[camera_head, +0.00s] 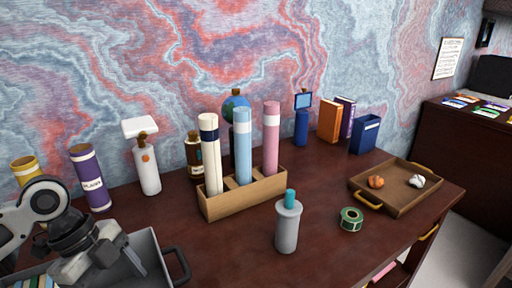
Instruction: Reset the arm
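My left arm comes in at the left edge, and its gripper (112,268) hangs over a grey tray (152,250) at the front left. I see nothing held in it, but the spacing of its fingertips is not clear. The gripper and arm hide part of the tray and what lies in it. My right arm and gripper are out of view.
A wooden rack (246,197) holds upright white, blue and pink tubes. A grey canister (287,228), green tape roll (351,219) and wooden tray (402,205) stand to the right. Purple (91,178) and yellow (27,170) cylinders stand behind the arm.

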